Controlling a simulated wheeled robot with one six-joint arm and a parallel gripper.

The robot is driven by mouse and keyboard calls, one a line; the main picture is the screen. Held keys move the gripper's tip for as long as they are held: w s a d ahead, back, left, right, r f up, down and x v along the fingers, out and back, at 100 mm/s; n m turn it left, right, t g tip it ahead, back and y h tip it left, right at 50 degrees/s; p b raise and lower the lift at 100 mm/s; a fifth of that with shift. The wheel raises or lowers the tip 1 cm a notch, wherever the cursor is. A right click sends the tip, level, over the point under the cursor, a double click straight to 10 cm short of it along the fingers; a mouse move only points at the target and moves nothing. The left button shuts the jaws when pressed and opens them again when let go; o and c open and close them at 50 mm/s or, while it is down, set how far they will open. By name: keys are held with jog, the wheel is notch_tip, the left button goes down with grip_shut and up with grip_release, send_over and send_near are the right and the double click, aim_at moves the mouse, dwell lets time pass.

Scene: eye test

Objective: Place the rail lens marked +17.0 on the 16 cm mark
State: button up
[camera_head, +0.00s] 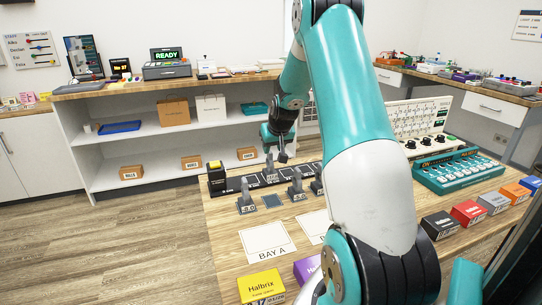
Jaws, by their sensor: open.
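My gripper (277,154) hangs with its jaws open over the back of the wooden table, close above a dark rail (256,181). A grey lens holder (270,167) stands on or by the rail just under the fingers; I cannot tell whether they touch it. More grey lens holders stand upright in front of the rail, one at the left (246,200) and one in the middle (297,188). Another (317,184) is partly hidden by my arm. The lens markings and the rail's centimetre marks are too small to read, so I cannot tell which lens is +17.0.
A black box with a yellow top (216,178) stands at the rail's left end. White BAY A card (267,240), yellow Halbrix box (261,286) and a purple box (307,268) lie nearer. My arm hides the table's middle.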

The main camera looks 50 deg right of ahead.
jog(key=v, duration=0.5)
jog(key=a+r+n+y, duration=0.2)
jog(key=a+r+n, duration=0.1)
jog(key=a, duration=1)
jog(key=a+r+n+y, duration=0.2)
jog(key=a+r, duration=0.1)
jog(key=a, duration=1)
jog(key=s+a+r+n+g+y, duration=0.2)
jog(key=s+a+n+g, duration=0.3)
jog(key=s+a, duration=1.6)
jog(key=s+n+y, duration=0.1)
jog(key=s+n, duration=0.1)
jog(key=n, duration=0.1)
jog(key=shift+s+n, duration=0.25)
jog(key=shift+n, duration=0.05)
